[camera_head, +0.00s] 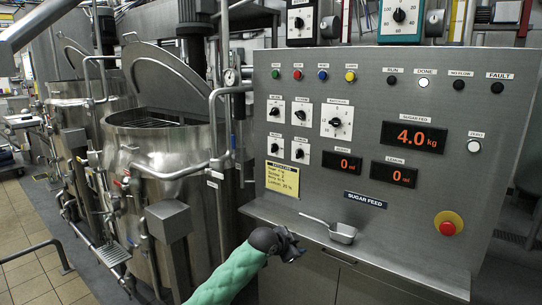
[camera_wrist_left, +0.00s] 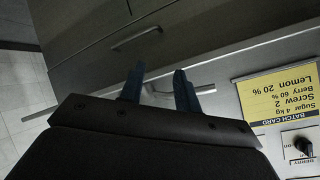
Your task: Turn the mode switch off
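The grey control panel carries several black rotary knobs on white plates. The upper-left knob (camera_head: 274,112) looks like the mode switch, but its label is too small to read surely. Beside it are another small knob (camera_head: 300,115) and a larger one (camera_head: 337,122); two more small knobs sit below. My left gripper (camera_head: 276,243) is low in front of the panel, below the yellow batch card (camera_head: 283,179) and well away from the knobs. In the left wrist view its two fingers (camera_wrist_left: 160,76) are apart with nothing between them. My right gripper is out of view.
A metal scoop (camera_head: 343,232) lies on the ledge (camera_head: 385,254) right of my left gripper. A red emergency button (camera_head: 448,224) is at the panel's lower right. A steel mixer (camera_head: 165,165) stands left. One knob (camera_wrist_left: 303,146) shows at the wrist view's right edge.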

